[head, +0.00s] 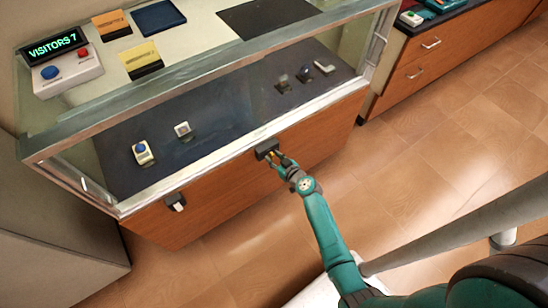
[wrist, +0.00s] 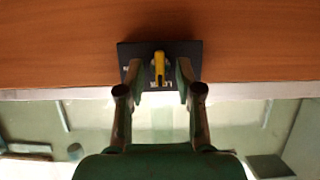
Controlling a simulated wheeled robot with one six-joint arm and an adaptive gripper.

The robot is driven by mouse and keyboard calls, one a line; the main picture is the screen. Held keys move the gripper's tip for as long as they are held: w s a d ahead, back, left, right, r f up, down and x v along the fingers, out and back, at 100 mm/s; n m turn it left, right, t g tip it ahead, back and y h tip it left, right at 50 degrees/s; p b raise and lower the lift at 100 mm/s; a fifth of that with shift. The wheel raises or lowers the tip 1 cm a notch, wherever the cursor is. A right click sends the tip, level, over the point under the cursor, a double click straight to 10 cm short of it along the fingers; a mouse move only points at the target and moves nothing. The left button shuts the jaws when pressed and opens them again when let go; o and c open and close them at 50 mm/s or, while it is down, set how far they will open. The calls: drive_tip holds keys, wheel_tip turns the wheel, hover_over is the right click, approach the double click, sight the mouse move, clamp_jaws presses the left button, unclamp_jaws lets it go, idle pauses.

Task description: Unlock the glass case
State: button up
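The glass case (head: 200,85) has a wooden front with glass above it. A dark lock plate (head: 266,150) is fixed at the top of the wooden front. In the wrist view the lock plate (wrist: 208,60) carries partly hidden white lettering and a yellow lever or key (wrist: 159,67) standing out from it. My gripper (head: 279,160) is at the plate. In the wrist view the fingers of my gripper (wrist: 160,82) stand on either side of the yellow piece, with a visible gap to it on both sides. The fingers hide parts of the plate.
Inside the case, several small devices sit on a dark mat (head: 220,128). A visitor counter (head: 62,62) stands on top. A small black-and-white fitting (head: 175,202) is on the front at left. A wooden drawer cabinet (head: 440,50) stands at right. The tiled floor (head: 430,130) is open.

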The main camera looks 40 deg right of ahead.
drive_tip(key=shift+w+f, duration=0.1)
drive_tip(key=shift+w, duration=0.1)
clamp_jaws()
